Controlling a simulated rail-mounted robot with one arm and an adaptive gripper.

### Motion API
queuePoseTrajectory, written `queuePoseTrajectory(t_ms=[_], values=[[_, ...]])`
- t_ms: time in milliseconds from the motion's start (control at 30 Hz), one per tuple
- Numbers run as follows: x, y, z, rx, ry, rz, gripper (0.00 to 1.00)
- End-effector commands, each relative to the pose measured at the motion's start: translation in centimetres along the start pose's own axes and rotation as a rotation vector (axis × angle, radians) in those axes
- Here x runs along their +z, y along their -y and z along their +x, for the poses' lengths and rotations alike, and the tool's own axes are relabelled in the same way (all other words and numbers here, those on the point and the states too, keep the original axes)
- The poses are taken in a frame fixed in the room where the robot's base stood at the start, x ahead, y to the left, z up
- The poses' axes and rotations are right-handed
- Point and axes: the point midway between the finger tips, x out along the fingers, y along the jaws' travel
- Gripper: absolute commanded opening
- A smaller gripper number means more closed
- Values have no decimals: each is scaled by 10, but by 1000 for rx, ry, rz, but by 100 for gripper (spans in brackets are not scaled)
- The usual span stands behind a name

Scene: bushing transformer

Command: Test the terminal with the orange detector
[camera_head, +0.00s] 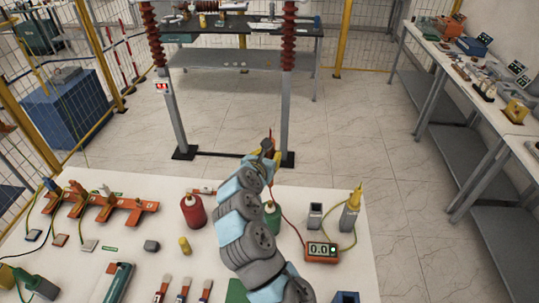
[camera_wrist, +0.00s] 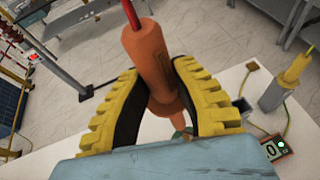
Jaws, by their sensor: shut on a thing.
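My gripper (camera_head: 262,153) is beyond the far edge of the white table. In the wrist view its yellow, black-padded fingers (camera_wrist: 162,100) are shut around the orange detector (camera_wrist: 148,58). The detector's red tip (camera_wrist: 131,12) points up and away from the gripper. In the head view my arm hides most of the detector. An orange-cased meter (camera_head: 321,251) on the table reads 0.0, and a red lead runs from it towards my gripper. Two posts with ribbed red-brown insulators (camera_head: 288,42) stand ahead. I cannot tell which part is the terminal; the detector touches nothing that I can see.
A dark workbench (camera_head: 240,50) is behind the posts. Tiled floor is clear between.

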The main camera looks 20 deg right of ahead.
Motion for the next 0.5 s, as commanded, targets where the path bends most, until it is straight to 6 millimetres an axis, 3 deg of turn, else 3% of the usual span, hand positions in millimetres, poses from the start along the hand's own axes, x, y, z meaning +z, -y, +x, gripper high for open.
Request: queuePoseTrajectory(t_ms=[267,500], values=[[2,0,-2,-1,-2,-2,0],[-18,0,6,-1,-2,-1,0]])
